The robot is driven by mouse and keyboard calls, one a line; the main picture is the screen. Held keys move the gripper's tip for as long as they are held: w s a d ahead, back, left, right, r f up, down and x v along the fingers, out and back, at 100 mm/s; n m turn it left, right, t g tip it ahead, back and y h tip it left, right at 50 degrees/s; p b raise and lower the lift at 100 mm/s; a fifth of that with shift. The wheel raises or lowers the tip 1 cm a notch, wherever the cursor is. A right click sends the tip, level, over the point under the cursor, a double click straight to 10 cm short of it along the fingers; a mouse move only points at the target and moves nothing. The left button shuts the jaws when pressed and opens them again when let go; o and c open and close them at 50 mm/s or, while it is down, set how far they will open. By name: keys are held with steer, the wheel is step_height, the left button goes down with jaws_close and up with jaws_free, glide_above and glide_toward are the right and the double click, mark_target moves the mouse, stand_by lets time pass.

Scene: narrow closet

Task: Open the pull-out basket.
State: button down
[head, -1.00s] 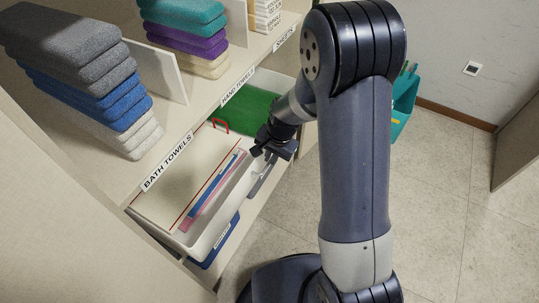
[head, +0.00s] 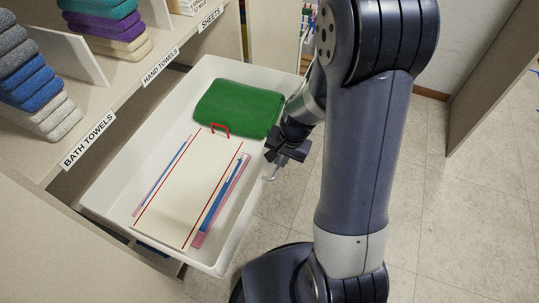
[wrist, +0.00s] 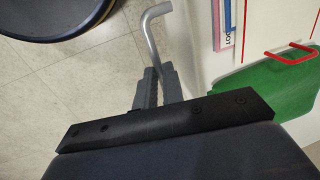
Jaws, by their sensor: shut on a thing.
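The pull-out basket (head: 107,195) is a white, shallow tray that stands well out from under the shelf in the head view. Its white front wall also shows in the wrist view (wrist: 195,50). My gripper (head: 275,160) is at the basket's front side, shut on its grey bar handle (wrist: 152,35). In the wrist view the handle passes between the two fingers (wrist: 158,88), and its bent end sticks out beyond them. In the head view my arm hides part of the basket's right front edge.
In the basket lie a green folded cloth (head: 238,108) and a cream board (head: 190,185) with red edges and a red handle. Labelled shelves (head: 120,85) hold stacked towels (head: 35,85). Tiled floor (head: 440,220) is open at right. A panel (head: 490,90) stands at far right.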

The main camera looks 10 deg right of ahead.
steer(key=shift+s+d, duration=0.45)
steer(key=shift+d, duration=0.2)
steer(key=c, duration=1.5)
jaws_free()
steer(key=r+p, duration=0.1)
steer(key=r, duration=0.2)
steer(key=d+r, duration=0.1)
steer(key=r, duration=0.3)
steer(key=s+r+p, duration=0.1)
steer(key=r, duration=0.2)
steer(key=shift+d+r+p, duration=0.3)
steer(key=shift+r+p, duration=0.05)
steer(key=shift+f, duration=0.1)
steer(key=f+b, duration=0.1)
steer(key=f, duration=0.2)
steer(key=a+f+b, duration=0.1)
steer(key=f, duration=0.3)
steer(key=w+a+f, duration=0.1)
steer(key=f, duration=0.2)
steer(key=shift+w+f+b, duration=0.1)
steer(key=shift+f+b, duration=0.15)
steer(key=shift+b, duration=0.15)
